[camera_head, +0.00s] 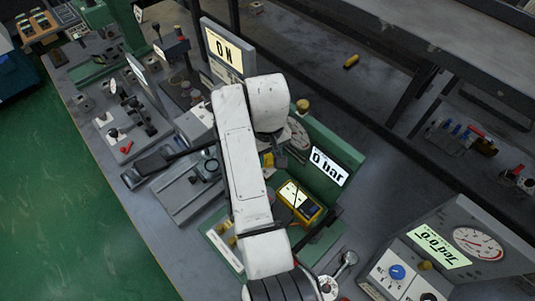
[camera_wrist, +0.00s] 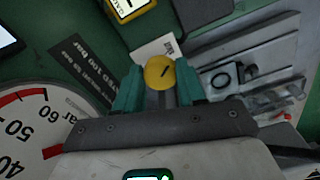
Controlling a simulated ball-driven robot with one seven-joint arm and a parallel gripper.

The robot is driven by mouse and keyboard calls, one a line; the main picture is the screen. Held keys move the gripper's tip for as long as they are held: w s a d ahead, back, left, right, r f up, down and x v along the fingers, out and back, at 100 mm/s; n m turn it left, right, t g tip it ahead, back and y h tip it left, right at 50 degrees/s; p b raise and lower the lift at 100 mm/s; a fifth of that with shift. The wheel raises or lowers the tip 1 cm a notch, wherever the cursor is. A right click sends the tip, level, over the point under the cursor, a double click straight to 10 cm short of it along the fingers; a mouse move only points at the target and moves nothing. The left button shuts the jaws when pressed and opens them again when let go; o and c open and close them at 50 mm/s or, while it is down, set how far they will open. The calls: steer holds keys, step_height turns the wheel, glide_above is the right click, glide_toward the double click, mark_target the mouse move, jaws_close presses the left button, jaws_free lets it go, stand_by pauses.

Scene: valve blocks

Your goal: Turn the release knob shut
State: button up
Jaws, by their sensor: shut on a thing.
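The release knob (camera_wrist: 160,72) is a round yellow knob with a short dark line on its face, seen in the wrist view. My gripper (camera_wrist: 160,80) has its two teal fingers shut on the knob, one on each side. In the head view my white arm covers the knob and the gripper. A green panel beside the arm carries a lit display (camera_head: 329,167) reading 0 bar. A round pressure gauge (camera_head: 298,134) is partly hidden by my arm; its dial (camera_wrist: 30,125) also shows at the lower left of the wrist view.
A yellow meter (camera_head: 297,203) lies right of my arm. A grey console (camera_head: 455,240) with a gauge and a blue knob stands at the right. Other valve fixtures (camera_head: 125,125) crowd the bench at the left.

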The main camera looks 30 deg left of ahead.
steer(key=shift+a+r, duration=0.1)
stand_by(0.3)
steer(key=o, duration=1.1)
steer(key=shift+c, duration=0.2)
step_height(320, 180, up, 11)
steer(key=shift+f, duration=0.2)
